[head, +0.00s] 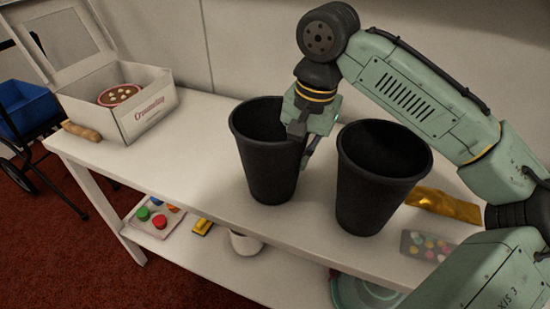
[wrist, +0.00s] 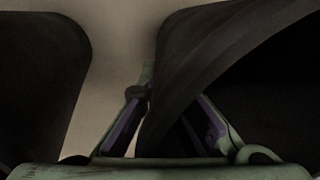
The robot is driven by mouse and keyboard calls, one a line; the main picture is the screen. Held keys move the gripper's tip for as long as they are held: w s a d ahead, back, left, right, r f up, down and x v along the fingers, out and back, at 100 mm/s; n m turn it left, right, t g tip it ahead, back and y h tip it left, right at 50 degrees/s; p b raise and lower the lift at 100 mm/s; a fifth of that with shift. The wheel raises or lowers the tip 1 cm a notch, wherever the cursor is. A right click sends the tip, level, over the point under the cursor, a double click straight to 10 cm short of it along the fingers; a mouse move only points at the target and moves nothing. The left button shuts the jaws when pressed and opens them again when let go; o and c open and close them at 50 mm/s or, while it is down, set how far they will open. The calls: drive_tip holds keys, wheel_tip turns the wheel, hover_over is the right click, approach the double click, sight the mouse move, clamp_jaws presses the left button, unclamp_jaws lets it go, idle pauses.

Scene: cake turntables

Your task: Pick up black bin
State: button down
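Two tall black bins stand upright side by side on the white table. The left bin (head: 268,165) and the right bin (head: 375,195) are both open at the top and look empty inside as far as I can see. My gripper (head: 304,143) points down at the right-hand rim of the left bin, in the gap between the bins. In the wrist view my gripper (wrist: 168,112) has its fingers apart, one on each side of a bin wall (wrist: 185,75). The other bin (wrist: 40,85) fills the left of that view. The fingertips are partly hidden.
A white cake box (head: 130,110) with its lid up and a rolling pin (head: 82,131) are at the table's left. A gold packet (head: 445,204) lies right of the bins. A lower shelf (head: 190,250) holds small items. A blue crate (head: 28,108) stands far left.

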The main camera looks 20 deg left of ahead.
drive_tip(key=shift+r, duration=0.1)
drive_tip(key=shift+s+r+b, duration=0.1)
drive_tip(key=shift+r+b, duration=0.2)
drive_tip(key=shift+r, duration=1.4)
drive_tip(key=s+d+r+b, duration=0.1)
drive_tip(key=s+d+b, duration=0.1)
drive_tip(key=s, duration=1.3)
drive_tip(key=shift+s+d+r, duration=0.25)
drive_tip(key=shift+s+d, duration=0.05)
drive_tip(key=shift+d, duration=0.1)
